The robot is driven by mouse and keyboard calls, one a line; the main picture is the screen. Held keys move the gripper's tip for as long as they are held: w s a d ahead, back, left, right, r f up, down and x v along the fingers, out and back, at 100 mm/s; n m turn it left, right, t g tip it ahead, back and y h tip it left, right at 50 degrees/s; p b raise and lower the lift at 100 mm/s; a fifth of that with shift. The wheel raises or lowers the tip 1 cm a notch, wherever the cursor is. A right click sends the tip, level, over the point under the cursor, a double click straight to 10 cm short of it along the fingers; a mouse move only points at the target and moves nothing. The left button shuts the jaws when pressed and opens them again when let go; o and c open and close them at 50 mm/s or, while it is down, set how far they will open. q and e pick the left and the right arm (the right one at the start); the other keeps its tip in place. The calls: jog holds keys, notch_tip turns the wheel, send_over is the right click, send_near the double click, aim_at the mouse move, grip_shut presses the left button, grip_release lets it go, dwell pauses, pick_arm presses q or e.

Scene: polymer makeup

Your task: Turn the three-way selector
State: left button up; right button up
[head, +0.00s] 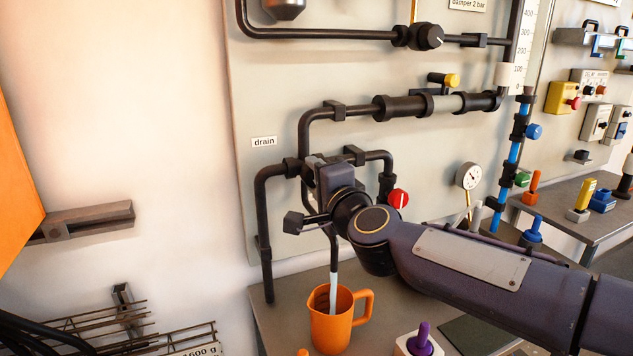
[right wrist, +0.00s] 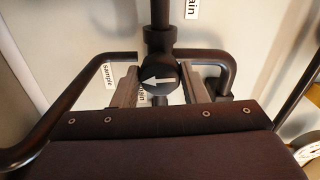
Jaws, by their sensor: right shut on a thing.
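The three-way selector is a round black knob (right wrist: 160,78) with a white arrow on a pipe junction, seen in the right wrist view. Its arrow points left in that view, toward the side with the "sample" label (right wrist: 108,75). My right gripper (right wrist: 158,84) has a finger on each side of the knob and is shut on it. In the head view my right wrist covers the knob, and the gripper (head: 318,170) reaches the panel there. A pale stream runs from the pipe below into an orange jug (head: 331,328). My left gripper is out of view.
A red knob (head: 398,198) and a gauge (head: 469,176) are close to my right arm. A purple-handled thing (head: 421,342) stands right of the jug on the bench.

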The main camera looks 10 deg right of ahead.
dwell(0.3)
jog(key=o, duration=1)
jog(key=shift+c, duration=0.2)
jog(key=shift+s+d, duration=0.25)
jog(key=shift+s, duration=1.05)
jog(key=shift+s+d, duration=0.3)
jog(key=shift+s, duration=0.95)
jog(key=shift+s+d, duration=0.25)
jog(key=shift+s, duration=1.05)
